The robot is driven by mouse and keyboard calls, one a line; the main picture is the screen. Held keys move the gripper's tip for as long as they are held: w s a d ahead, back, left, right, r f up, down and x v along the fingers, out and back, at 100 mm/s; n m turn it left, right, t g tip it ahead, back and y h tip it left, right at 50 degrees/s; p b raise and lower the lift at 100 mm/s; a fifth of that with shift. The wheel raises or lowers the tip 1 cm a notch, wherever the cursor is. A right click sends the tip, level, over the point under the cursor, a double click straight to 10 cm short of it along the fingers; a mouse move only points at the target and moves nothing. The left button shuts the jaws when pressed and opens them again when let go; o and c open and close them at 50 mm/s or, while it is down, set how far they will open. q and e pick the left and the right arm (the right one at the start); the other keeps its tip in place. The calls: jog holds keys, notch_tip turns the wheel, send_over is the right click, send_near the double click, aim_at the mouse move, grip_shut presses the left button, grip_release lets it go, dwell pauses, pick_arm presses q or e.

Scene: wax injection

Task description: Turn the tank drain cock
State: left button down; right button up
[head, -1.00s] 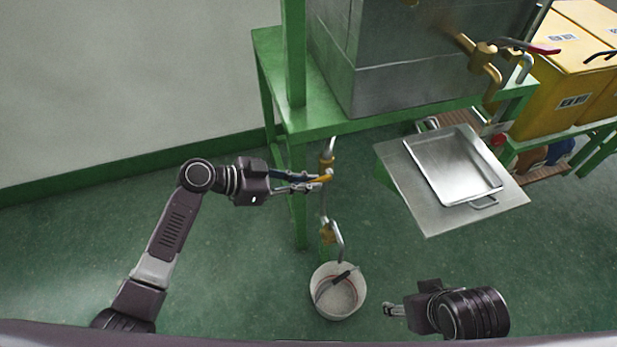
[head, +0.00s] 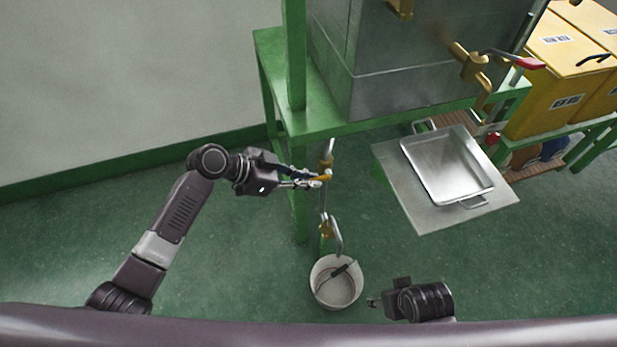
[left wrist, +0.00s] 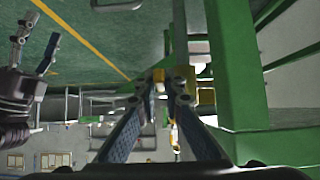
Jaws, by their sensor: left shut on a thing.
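The drain pipe (head: 324,205) comes down under the metal tank (head: 415,80) beside a green stand leg. The yellow cock handle (head: 326,175) is on its upper part. My left gripper (head: 318,181) is shut on this handle from the left. In the left wrist view my left gripper (left wrist: 170,78) has its fingertips close together on a yellow part, and the handle is mostly hidden. My right gripper (head: 373,302) is low, right of the bucket, touching nothing. Its fingers show apart in the left wrist view (left wrist: 37,42).
A white bucket (head: 321,296) with a dark-handled tool stands on the floor under the pipe outlet. A metal tray (head: 449,172) rests on a plate (head: 430,218) at right. A red-handled brass valve (head: 474,66) projects from the tank. Yellow boxes (head: 560,85) stand at far right.

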dwell(0.4)
pick_arm(q)
jog(key=c, duration=2)
grip_release()
jog(key=shift+c, duration=0.2)
jog(key=v, duration=1.2)
jog(key=shift+w+a, duration=0.1)
